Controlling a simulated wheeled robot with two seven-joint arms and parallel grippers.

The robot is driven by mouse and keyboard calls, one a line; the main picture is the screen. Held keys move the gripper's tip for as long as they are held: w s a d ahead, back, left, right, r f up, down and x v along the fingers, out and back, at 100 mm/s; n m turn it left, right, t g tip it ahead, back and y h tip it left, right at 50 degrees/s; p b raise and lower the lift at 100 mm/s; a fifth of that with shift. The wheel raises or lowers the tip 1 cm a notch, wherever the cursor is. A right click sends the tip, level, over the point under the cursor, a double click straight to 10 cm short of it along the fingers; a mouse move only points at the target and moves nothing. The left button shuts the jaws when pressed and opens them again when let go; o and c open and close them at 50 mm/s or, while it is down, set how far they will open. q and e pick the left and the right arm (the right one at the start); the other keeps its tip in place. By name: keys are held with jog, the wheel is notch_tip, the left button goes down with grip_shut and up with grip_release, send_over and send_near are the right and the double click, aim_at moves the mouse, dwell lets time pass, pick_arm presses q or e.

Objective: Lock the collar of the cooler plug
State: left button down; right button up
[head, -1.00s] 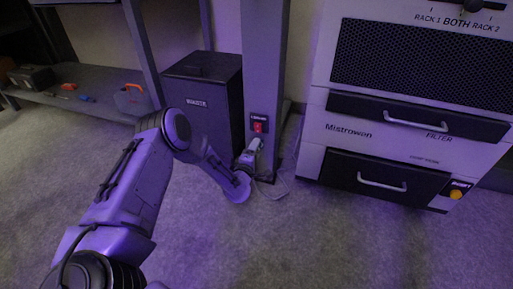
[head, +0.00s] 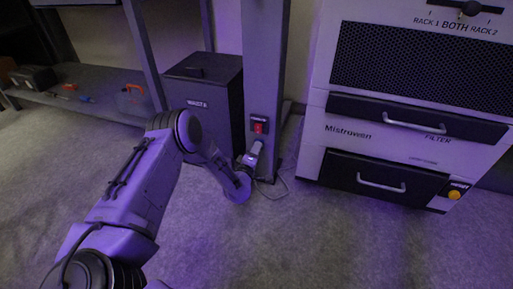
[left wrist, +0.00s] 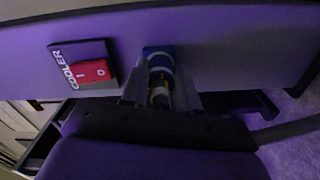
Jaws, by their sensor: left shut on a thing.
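The cooler plug (left wrist: 159,96) shows in the left wrist view between my left gripper's fingers, with a pale ring and a yellowish part. It is in line with a blue socket (left wrist: 158,54) on the grey post. My left gripper (left wrist: 160,88) is shut on the plug's collar; the fingers hide its sides, and I cannot tell how the collar is turned. In the head view my left gripper (head: 253,158) is at the foot of the post, just below the red switch (head: 259,127). The switch's COOLER label shows in the left wrist view (left wrist: 69,68). My right gripper is not in view.
The grey post (head: 264,60) stands between a black box (head: 205,95) and a large rack unit (head: 410,145) with drawers. A thin cable (head: 272,194) lies on the carpet by the post. A low shelf (head: 95,100) holds tools. The front floor is clear.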

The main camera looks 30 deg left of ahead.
pick_arm(q)
jog(key=shift+w+r, duration=0.1)
jog(key=shift+r+m, duration=0.1)
jog(key=shift+m, duration=0.4)
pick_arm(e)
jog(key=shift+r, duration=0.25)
pick_arm(q)
jog(key=shift+m+p, duration=0.35)
jog(key=shift+m, duration=0.55)
jog(key=shift+w, duration=0.1)
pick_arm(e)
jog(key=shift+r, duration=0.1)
pick_arm(q)
jog(key=shift+m, duration=0.5)
jog(key=shift+w+m+p, duration=0.1)
jog(key=shift+m+p, duration=0.25)
jog(key=shift+m, duration=0.55)
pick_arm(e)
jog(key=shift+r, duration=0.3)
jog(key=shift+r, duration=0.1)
